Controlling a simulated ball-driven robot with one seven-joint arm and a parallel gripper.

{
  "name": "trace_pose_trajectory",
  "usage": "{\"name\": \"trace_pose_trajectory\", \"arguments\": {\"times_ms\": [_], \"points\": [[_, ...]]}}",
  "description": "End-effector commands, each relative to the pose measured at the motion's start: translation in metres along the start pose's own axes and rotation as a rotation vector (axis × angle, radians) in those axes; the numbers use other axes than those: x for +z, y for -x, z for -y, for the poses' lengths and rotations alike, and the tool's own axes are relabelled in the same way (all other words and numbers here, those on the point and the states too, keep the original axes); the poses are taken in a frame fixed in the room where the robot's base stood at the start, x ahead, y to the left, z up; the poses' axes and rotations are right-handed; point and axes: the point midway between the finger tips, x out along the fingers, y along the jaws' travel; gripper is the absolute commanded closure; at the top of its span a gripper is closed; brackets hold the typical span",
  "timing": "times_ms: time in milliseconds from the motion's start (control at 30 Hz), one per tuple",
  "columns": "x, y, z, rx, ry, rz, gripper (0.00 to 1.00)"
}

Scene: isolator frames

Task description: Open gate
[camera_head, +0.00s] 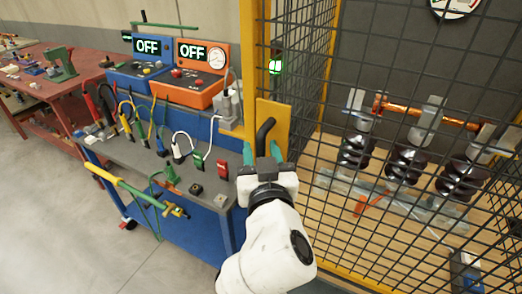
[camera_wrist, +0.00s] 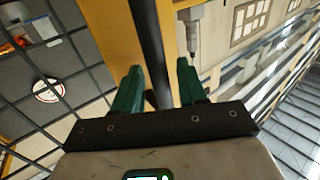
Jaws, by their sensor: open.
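The gate is a black wire-mesh panel (camera_head: 405,215) with a yellow frame post (camera_head: 248,60) at its left edge. A black curved handle (camera_head: 265,130) sits on a yellow plate (camera_head: 271,112) on that post. My gripper (camera_head: 262,152) is just below and in front of the handle, with its jaws open. In the wrist view my gripper (camera_wrist: 160,72) shows its two green fingers apart, and the black handle (camera_wrist: 147,30) runs between them. Contact with the handle cannot be told. The gate looks shut, though its latch cannot be made out.
Left of the gate stands a blue cart (camera_head: 165,225) with a grey top, cables, clips and two boxes reading OFF. A red workbench (camera_head: 60,95) is further left. Dark insulators (camera_head: 407,165) stand behind the mesh. Floor at lower left is clear.

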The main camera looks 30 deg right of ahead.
Motion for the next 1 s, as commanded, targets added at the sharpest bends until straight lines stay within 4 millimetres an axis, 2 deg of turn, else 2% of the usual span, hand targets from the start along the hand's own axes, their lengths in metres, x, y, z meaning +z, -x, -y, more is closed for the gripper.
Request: {"name": "trace_pose_trajectory", "arguments": {"times_ms": [167,600,1000], "points": [[0.0002,0.0001,0.0,0.0,0.0,0.0,0.59],[0.0002,0.0004,0.0002,0.0,0.0,0.0,1.0],[0.0003,0.0004,-0.0001,0.0,0.0,0.0,1.0]]}}
